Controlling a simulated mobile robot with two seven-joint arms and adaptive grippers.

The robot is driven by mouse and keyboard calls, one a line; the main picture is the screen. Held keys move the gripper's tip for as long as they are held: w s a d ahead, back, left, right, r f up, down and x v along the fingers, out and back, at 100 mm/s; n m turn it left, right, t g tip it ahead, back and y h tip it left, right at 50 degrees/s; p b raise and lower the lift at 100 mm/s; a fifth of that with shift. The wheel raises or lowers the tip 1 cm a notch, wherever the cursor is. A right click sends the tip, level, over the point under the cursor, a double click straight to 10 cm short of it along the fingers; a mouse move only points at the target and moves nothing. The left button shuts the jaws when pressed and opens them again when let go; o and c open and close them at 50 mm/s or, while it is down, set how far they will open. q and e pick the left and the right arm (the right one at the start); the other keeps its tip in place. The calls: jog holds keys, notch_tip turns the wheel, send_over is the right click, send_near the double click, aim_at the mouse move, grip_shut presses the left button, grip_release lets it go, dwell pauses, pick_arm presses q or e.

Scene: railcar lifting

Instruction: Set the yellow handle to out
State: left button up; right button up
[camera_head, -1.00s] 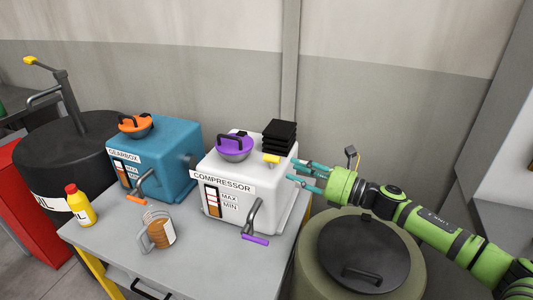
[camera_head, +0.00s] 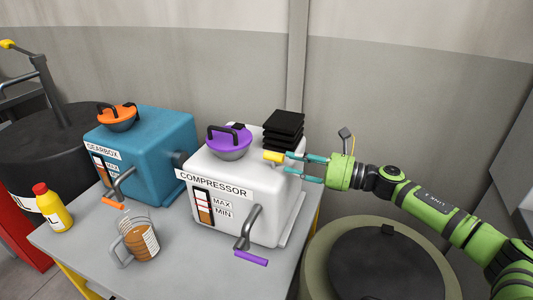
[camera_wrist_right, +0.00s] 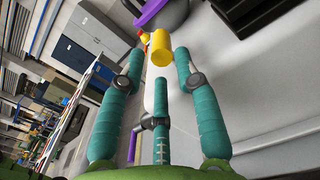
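The yellow handle (camera_head: 273,156) is a short cylinder at the right side of the white compressor (camera_head: 265,203). It also shows in the right wrist view (camera_wrist_right: 161,48), between and just beyond the tips of the two outer fingers. My right gripper (camera_head: 289,163) comes in from the right, its teal fingers spread and pointing at the handle. In the right wrist view the gripper (camera_wrist_right: 160,62) is open, with its third finger below the handle. Contact with the handle cannot be told. My left gripper is in neither view.
A purple cap (camera_head: 230,142) and a black stack (camera_head: 284,130) are on the compressor. A purple-ended crank (camera_head: 249,240) is on its front. A blue gearbox (camera_head: 150,150), jug (camera_head: 141,240) and yellow bottle (camera_head: 53,207) share the table. A lidded drum (camera_head: 385,265) stands right.

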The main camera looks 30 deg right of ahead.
aim_at(269, 152)
jog(key=p+x, duration=0.1)
jog(key=x, duration=0.3)
jog(key=shift+w+r, duration=0.15)
jog(key=shift+w, duration=0.05)
jog(key=p+x, duration=0.1)
jog(key=x, duration=0.2)
jog(key=shift+w+a, duration=0.3)
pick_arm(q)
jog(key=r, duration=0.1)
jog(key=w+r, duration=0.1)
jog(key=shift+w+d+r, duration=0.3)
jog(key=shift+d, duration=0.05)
pick_arm(e)
grip_shut()
